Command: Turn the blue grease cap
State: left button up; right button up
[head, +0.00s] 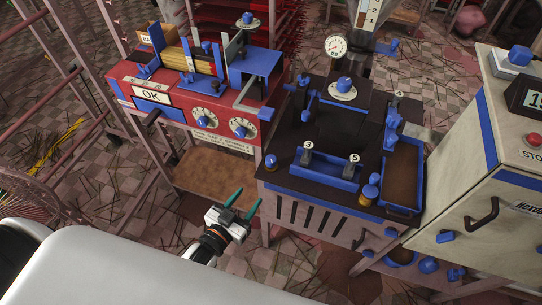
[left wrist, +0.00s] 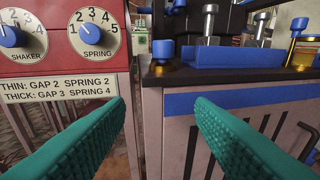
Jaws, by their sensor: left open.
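Two blue caps on brass bases sit at the front of the dark-topped machine (head: 320,185); I cannot tell for sure which is the grease cap. One blue cap (head: 271,161) is at the front left corner and shows in the left wrist view (left wrist: 162,49). The other blue cap (head: 370,191) is at the front right and shows at the right edge of the left wrist view (left wrist: 299,25). My left gripper (head: 246,200), with teal ribbed fingers, is open and empty, in front of and below the left cap, apart from it. My right gripper is out of view.
A red machine (head: 190,115) with dials stands to the left, with a narrow gap between it and the dark-topped machine. A blue tray (head: 325,172) with bolts lies between the caps. A cream cabinet (head: 465,170) stands at the right. Sticks litter the tiled floor.

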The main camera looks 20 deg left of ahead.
pick_arm(q)
jog(key=t, duration=0.1)
send_near(268, 163)
jog(key=shift+h, duration=0.3)
jog(key=x, duration=1.1)
jog(key=shift+w+a+f+p, duration=0.1)
jog(key=shift+w+p, duration=0.2)
jog(key=c, duration=1)
jog(key=shift+m+h, duration=0.3)
jog(key=shift+m, duration=0.1)
